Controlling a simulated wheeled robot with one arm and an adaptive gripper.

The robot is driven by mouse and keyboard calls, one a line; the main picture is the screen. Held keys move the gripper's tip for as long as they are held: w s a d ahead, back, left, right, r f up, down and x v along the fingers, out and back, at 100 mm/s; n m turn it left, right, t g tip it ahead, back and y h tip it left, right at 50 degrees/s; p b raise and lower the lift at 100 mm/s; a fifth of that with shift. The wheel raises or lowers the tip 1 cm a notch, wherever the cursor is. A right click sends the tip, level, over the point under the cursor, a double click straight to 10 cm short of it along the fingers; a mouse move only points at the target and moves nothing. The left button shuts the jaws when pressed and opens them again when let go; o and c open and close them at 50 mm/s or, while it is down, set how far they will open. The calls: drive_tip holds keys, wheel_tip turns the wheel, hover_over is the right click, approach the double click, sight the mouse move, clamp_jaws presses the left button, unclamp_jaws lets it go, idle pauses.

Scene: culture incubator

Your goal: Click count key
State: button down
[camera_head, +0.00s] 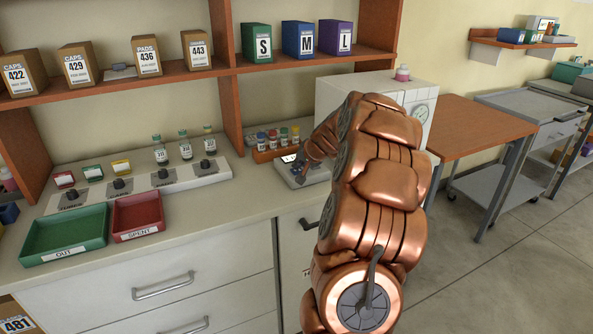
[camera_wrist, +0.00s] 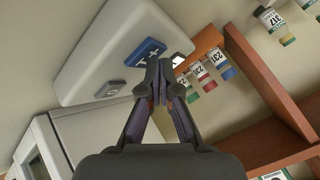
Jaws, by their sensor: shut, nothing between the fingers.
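A small grey-white counter device (camera_head: 287,172) stands on the counter beside the vial rack, with a small lit display (camera_head: 289,158). In the wrist view the device (camera_wrist: 105,45) fills the upper left. It has a blue key (camera_wrist: 148,51) with a white mark and a grey key (camera_wrist: 110,88); I cannot tell its label for sure. My gripper (camera_wrist: 160,68) is shut and empty, its tips right by the blue key and partly covering it. I cannot tell if they touch it. In the head view my arm hides part of the device.
An orange rack (camera_head: 276,151) with several capped vials stands just behind the device. A white cabinet (camera_head: 335,95) with a dial is to the right. Green (camera_head: 65,258) and red (camera_head: 138,233) trays lie at left. A shelf post (camera_head: 226,112) rises behind the counter.

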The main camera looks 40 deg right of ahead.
sight(298, 171)
drive_tip(key=shift+r, duration=0.5)
drive_tip(key=shift+r, duration=0.1)
drive_tip(key=shift+r+p, duration=1.5)
drive_tip(key=shift+r, duration=0.85)
drive_tip(key=shift+a, duration=0.1)
